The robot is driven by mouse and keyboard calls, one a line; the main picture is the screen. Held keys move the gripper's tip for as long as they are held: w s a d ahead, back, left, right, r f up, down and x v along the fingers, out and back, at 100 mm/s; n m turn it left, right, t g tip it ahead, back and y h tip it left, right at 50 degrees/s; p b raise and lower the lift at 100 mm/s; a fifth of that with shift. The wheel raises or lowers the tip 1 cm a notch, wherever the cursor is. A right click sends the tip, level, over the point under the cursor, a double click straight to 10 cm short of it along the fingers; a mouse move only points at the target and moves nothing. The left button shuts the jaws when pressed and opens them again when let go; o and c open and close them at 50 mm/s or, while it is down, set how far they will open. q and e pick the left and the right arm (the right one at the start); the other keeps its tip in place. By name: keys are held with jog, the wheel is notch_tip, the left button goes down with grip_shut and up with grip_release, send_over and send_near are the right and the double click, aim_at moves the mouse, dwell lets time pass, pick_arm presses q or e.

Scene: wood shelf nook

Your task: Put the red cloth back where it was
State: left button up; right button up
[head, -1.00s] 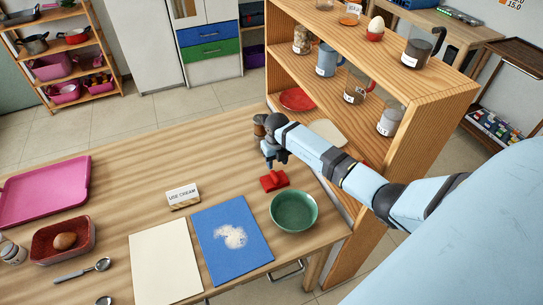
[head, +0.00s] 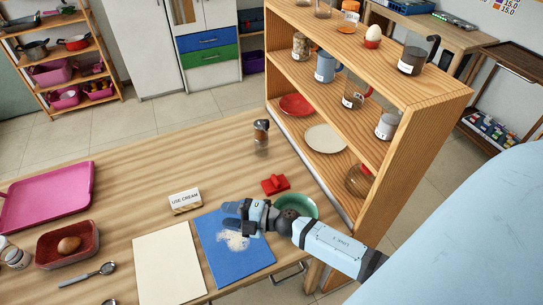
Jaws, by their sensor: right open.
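The red cloth (head: 275,184) lies folded in a small heap on the wooden table, behind the green bowl (head: 308,206). My right gripper (head: 230,217) is open over the blue mat (head: 242,258), close to a patch of white powder (head: 236,241). I see nothing between its fingers. It is in front of the cloth and to its left, apart from it. My right wrist and forearm cover much of the green bowl. My left gripper is not in view.
A jar (head: 261,133) stands near the table's back edge. A "USE CREAM" sign (head: 185,201), a cream mat (head: 168,262), a red dish (head: 66,244) and a pink tray (head: 45,195) are on the table. A wooden shelf (head: 430,95) rises at the right. The table's back left is clear.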

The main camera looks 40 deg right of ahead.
jog(key=s+f+m+g+h, duration=0.1)
jog(key=s+m+h, duration=0.3)
jog(key=s+m, duration=0.4)
jog(key=s+d+f+m+h, duration=0.1)
jog(key=s+f+m+h, duration=0.3)
jog(key=s+m, duration=0.5)
jog(key=shift+s+f+m+g+h, duration=0.15)
jog(key=shift+f+m+g+h, duration=0.2)
jog(key=shift+m, duration=0.85)
